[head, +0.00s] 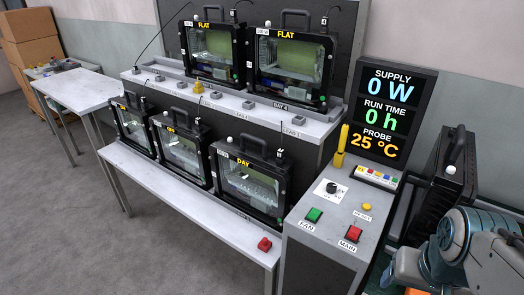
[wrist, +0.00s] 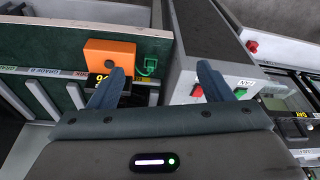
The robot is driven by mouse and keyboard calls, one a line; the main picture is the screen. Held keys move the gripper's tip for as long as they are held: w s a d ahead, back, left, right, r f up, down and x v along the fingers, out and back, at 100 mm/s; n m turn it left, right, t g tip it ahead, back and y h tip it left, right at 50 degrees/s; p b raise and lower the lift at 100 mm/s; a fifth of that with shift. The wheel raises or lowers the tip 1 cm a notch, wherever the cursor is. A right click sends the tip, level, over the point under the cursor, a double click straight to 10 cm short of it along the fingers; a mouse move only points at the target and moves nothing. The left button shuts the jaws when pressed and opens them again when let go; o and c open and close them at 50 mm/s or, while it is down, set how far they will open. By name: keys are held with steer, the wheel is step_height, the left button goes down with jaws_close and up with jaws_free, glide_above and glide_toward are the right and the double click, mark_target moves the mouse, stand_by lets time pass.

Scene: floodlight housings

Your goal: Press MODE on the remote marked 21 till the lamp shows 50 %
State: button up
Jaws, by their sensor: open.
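No remote with a readable 21 shows in either view, and no lamp shows a readable 50 %. In the head view, two floodlight housings on the upper shelf, at left (head: 212,52) and right (head: 292,62), are labelled FLAT. On the lower bench, a housing (head: 250,182) is labelled DAY; others (head: 180,150) stand to its left, their labels hard to read. My gripper (wrist: 160,82) shows in the wrist view with its two fingers apart and nothing between them. It points toward an orange box (wrist: 110,58) and the grey console's side, apart from the housings.
The console (head: 325,240) carries a green button (head: 314,214), a red MAIN button (head: 354,234) and a dial (head: 331,188). A display (head: 386,110) reads 0 W, 0 h, 25 °C. A red button (head: 264,244) sits at the lower bench's end. Grey floor (head: 60,230) is clear at left.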

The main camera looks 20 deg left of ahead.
jaws_close()
stand_by(1.4)
